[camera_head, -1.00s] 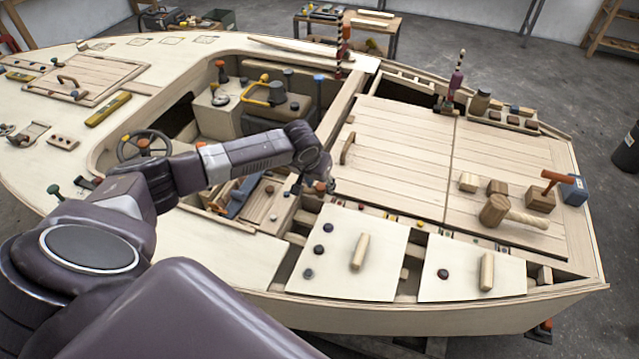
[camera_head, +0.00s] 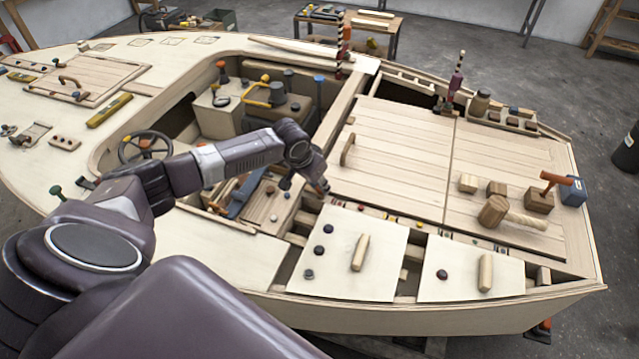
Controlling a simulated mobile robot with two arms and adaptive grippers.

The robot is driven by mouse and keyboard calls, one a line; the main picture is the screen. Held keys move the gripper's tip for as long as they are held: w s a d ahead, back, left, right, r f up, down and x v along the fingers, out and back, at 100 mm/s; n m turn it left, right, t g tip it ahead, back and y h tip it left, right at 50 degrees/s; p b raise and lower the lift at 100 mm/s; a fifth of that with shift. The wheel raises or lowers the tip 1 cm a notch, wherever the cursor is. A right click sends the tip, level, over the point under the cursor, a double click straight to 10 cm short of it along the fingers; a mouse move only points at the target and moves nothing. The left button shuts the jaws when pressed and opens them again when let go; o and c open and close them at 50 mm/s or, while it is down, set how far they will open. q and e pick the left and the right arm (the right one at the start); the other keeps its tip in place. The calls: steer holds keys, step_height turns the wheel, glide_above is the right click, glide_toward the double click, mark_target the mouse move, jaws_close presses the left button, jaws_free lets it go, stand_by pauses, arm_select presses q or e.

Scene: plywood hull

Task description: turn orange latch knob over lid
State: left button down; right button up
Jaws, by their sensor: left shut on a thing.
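My left arm reaches in from the left across the cockpit. My left gripper (camera_head: 324,188) is at the near left corner of the large planked lid (camera_head: 395,150), low at its edge. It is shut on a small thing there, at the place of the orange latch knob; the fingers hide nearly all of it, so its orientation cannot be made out. The lid lies flat in the deck, with a wooden handle (camera_head: 347,150) near its left side. My right gripper is not in view.
Two pale panels with grips, the left panel (camera_head: 345,270) and the right panel (camera_head: 450,285), lie in front of the lid. A mallet (camera_head: 495,210) and wooden blocks rest on the right-hand planked lid (camera_head: 510,180). A steering wheel (camera_head: 145,147) stands left of my arm.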

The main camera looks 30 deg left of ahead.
arm_select(q)
steer(key=shift+a+f+m+h, duration=0.15)
steer(key=shift+m+h, duration=0.15)
steer(key=shift+m, duration=0.7)
steer(key=m+h+b, duration=0.1)
steer(key=m+b, duration=0.1)
steer(key=shift+w+a+m+g, duration=0.1)
steer(key=shift+m+g, duration=0.2)
steer(key=m+g+b, duration=0.1)
steer(key=m+b, duration=0.2)
steer(key=m+h+b, duration=0.1)
steer(key=m+b, duration=0.2)
steer(key=m+g+h+b, duration=0.1)
steer(key=m+b, duration=0.2)
steer(key=shift+w+a+f+g, duration=0.1)
steer(key=shift+w+a+g, duration=0.2)
steer(key=shift+w, duration=0.1)
steer(key=shift+w+r+m+g+b, duration=0.15)
steer(key=shift+m+g+b, duration=0.55)
steer(key=shift+m+b, duration=1.1)
steer(key=shift+r, duration=0.1)
steer(key=c, duration=1.6)
jaws_free()
steer(key=shift+h, duration=0.3)
steer(key=v, duration=1.2)
